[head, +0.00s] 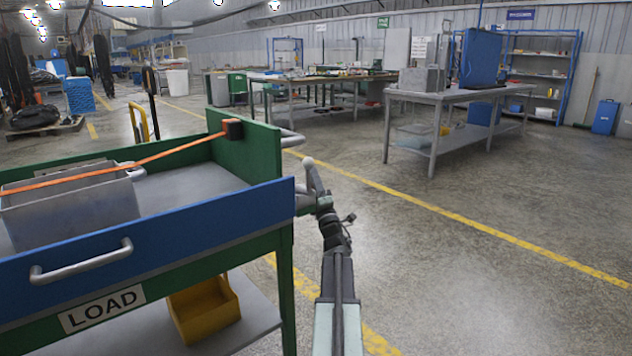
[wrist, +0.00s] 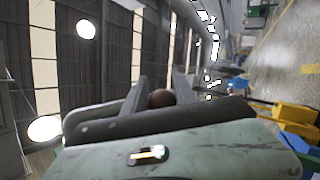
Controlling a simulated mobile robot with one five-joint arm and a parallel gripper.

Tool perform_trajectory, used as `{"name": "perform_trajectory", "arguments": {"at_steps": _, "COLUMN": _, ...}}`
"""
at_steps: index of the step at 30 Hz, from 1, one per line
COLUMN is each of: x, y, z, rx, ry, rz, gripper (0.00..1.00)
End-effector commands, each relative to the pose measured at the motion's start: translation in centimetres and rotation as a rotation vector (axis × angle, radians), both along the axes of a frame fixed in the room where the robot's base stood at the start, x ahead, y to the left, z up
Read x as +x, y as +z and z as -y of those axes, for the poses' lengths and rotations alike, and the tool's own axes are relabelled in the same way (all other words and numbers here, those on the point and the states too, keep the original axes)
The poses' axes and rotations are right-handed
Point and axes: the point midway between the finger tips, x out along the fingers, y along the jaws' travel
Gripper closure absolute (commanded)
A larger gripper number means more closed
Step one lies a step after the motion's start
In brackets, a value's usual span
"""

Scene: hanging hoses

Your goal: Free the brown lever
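A green and blue cart (head: 205,212) stands at the left in the head view. An orange strap (head: 150,158) runs over its grey bin (head: 75,210) to a dark brown buckle (head: 232,128) on the green end panel. I cannot pick out a brown lever for certain. My gripper (head: 318,190) is beside the cart's right end, close to its grey side bar; whether they touch is unclear. In the wrist view my gripper's two fingers (wrist: 162,85) stand apart. A small brown rounded thing (wrist: 162,98) shows between them; what it belongs to is hidden.
A yellow bin (head: 203,308) sits on the cart's lower shelf. A grey workbench (head: 455,95) with a blue case (head: 480,58) stands at the back right. Dark hoses (head: 103,65) hang at the far left. The floor to the right is clear, crossed by a yellow line.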

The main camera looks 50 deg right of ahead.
Motion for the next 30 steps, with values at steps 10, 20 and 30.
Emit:
{"name": "perform_trajectory", "arguments": {"at_steps": 10, "x": 0.6, "y": 0.1, "z": -0.4, "rx": -0.001, "ry": 0.008, "rz": -0.002, "gripper": 0.48}}
{"name": "perform_trajectory", "arguments": {"at_steps": 20, "x": -2.1, "y": -2.6, "z": -2.3, "rx": -0.002, "ry": 0.006, "rz": -0.003, "gripper": 0.48}}
{"name": "perform_trajectory", "arguments": {"at_steps": 30, "x": -4.8, "y": -4.4, "z": -4.2, "rx": -0.001, "ry": 0.008, "rz": -0.002, "gripper": 0.48}}
